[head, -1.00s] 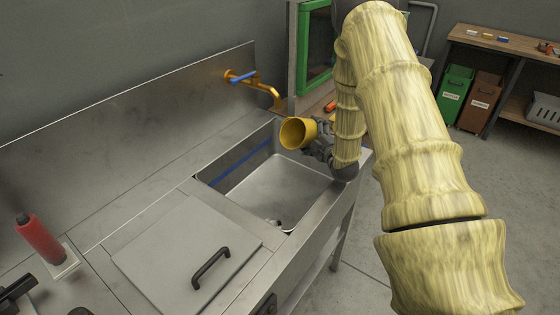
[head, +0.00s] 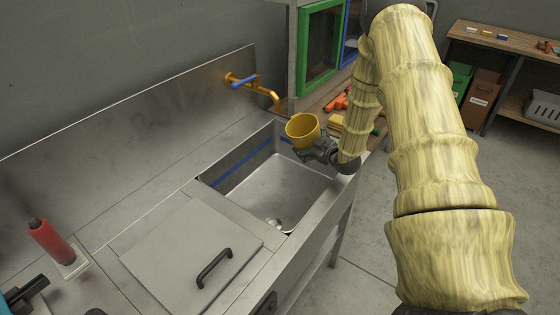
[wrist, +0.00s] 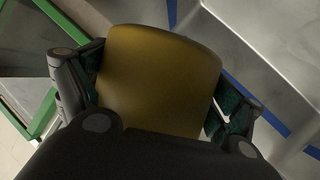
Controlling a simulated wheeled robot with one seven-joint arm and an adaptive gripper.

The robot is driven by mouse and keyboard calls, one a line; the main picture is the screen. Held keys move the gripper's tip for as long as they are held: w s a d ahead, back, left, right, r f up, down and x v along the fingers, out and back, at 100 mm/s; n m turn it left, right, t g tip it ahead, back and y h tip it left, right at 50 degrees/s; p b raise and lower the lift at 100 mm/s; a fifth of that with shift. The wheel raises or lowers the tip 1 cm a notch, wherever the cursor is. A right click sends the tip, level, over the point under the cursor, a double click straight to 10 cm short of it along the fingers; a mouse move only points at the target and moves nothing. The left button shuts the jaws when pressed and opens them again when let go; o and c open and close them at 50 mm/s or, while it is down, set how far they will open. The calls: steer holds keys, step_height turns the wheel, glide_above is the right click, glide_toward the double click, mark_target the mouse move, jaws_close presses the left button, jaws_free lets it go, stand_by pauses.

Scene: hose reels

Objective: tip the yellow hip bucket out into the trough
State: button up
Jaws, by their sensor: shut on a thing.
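The yellow bucket (head: 302,130) is held above the far right part of the trough in the head view, close to upright with its mouth facing up and a little toward the camera. No contents can be made out in it. My gripper (head: 312,150) is shut on the bucket; in the wrist view its dark fingers press both sides of the bucket (wrist: 158,82). The trough (head: 262,190) is a steel basin with a blue line along its inner wall and a drain at the bottom. Its floor looks bare.
An orange tap (head: 262,90) with a blue handle stands behind the trough. A steel lid (head: 190,245) with a black handle lies left of it. A red bottle (head: 50,242) stands at the left. Green and blue frames (head: 320,45) are beyond the basin.

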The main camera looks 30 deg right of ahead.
steer(key=shift+d+r+m+y+p, duration=0.1)
steer(key=shift+r+m+y+p, duration=0.2)
steer(key=shift+r+p, duration=0.4)
steer(key=shift+m+g+y+p, duration=0.4)
steer(key=shift+m+p, duration=0.1)
steer(key=shift+m, duration=0.2)
steer(key=shift+f+m+y+b, duration=0.4)
steer(key=shift+f+m, duration=0.3)
steer(key=shift+f, duration=0.8)
